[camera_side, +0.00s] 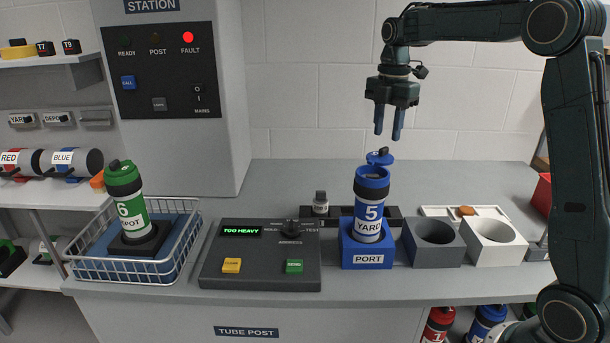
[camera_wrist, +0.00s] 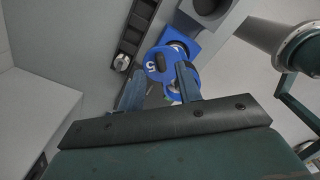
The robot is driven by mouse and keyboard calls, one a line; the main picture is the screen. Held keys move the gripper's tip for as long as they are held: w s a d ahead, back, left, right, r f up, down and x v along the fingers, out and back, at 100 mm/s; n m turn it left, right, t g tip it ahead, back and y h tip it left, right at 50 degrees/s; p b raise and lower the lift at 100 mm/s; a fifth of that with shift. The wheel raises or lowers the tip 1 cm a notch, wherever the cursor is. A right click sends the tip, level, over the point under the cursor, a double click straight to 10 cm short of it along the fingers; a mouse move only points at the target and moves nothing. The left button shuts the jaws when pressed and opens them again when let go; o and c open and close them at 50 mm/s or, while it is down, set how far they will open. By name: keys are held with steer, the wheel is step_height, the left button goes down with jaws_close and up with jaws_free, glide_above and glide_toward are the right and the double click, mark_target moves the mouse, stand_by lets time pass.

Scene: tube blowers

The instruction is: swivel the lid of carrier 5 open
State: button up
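Carrier 5 (camera_side: 369,212) is a blue and white tube labelled 5 YARD, standing upright in the blue PORT block (camera_side: 367,258). Its blue lid (camera_side: 380,158) sits off-centre, swung out toward the back of the carrier's top. In the wrist view the round lid (camera_wrist: 157,70), marked 5, lies beside the carrier's mouth, which shows at least partly uncovered. My gripper (camera_side: 388,132) is open and empty, pointing down a short way above the lid and apart from it. Its two fingers (camera_wrist: 160,90) also show apart in the wrist view.
A control box (camera_side: 262,268) reading TOO HEAVY stands left of the port. A dark grey holder (camera_side: 433,250) and a white holder (camera_side: 492,250) stand to its right, both empty. A green carrier (camera_side: 131,205) stands in a wire basket (camera_side: 118,270) at far left. A red FAULT lamp (camera_side: 188,37) is lit.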

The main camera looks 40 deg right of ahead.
mark_target(386, 148)
step_height(386, 148, up, 10)
stand_by(0.6)
steer(key=shift+a+r, duration=0.1)
steer(key=s+a+f+m+t, duration=0.1)
steer(key=s+a+m+t, duration=0.2)
steer(key=s+a+m, duration=0.75)
steer(key=s+a+f+m+t, duration=0.1)
steer(key=s+a+f+m, duration=0.1)
steer(key=s+f, duration=0.3)
steer(key=s+a+f+m+t, duration=0.1)
steer(key=s+a+f+m, duration=0.2)
steer(key=s, duration=0.7)
step_height(386, 148, down, 3)
steer(key=shift+a+r+m+t, duration=0.1)
steer(key=shift+a+m+t, duration=0.2)
steer(key=shift+m, duration=0.65)
